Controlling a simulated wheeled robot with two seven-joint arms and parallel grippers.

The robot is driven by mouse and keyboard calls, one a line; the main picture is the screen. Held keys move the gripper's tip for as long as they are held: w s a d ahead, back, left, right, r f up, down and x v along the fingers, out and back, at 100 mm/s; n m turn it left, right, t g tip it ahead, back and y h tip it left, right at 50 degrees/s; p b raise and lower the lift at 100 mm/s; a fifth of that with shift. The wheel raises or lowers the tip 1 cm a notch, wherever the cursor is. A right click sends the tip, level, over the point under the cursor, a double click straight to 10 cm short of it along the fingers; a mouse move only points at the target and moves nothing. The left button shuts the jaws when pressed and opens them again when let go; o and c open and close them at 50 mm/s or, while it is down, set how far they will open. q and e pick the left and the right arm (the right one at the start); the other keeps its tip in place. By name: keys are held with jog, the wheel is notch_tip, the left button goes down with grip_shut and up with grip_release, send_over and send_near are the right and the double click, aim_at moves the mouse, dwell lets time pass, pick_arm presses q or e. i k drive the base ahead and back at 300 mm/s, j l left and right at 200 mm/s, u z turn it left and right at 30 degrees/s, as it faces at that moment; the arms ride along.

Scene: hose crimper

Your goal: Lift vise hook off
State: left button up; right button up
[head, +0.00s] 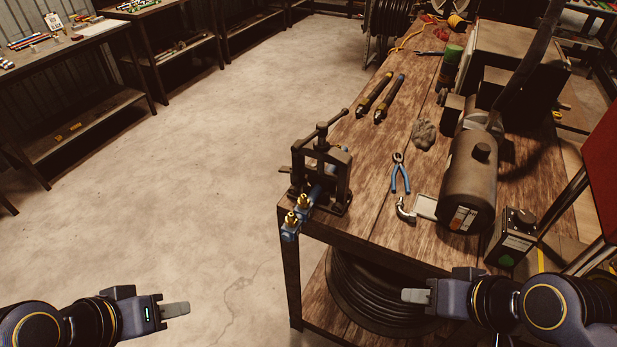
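A dark metal yoke vise (346,186) stands upright on the near left corner of the wooden workbench (385,225). Its T-shaped screw handle (331,124) is on top. Blue pieces with brass fittings (291,219) stick out of the vise's near left side, past the bench edge. I cannot make out the hook clearly among the dark vise parts. My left gripper (187,309) is over the floor at the lower left, away from the vise. My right gripper (404,296) is in front of the bench, below and right of the vise. Both look empty; their finger gaps are hidden edge-on.
A coiled black hose (370,300) sits on the lower shelf. The floor left of the bench is clear.

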aim_at(283, 168)
jog(key=j+z, duration=0.1)
jog(key=z, duration=0.3)
jog(key=i+j+z, duration=0.1)
jog(key=z, duration=0.25)
jog(key=j+z, duration=0.15)
jog(key=z, duration=0.25)
jog(key=i+j+z, duration=0.1)
jog(key=z, duration=0.25)
jog(key=j, duration=0.9)
jog(key=i+j, duration=0.1)
jog(key=j, duration=0.85)
jog(key=k+l, duration=0.65)
jog(key=i+j, duration=0.15)
jog(key=i, duration=0.3)
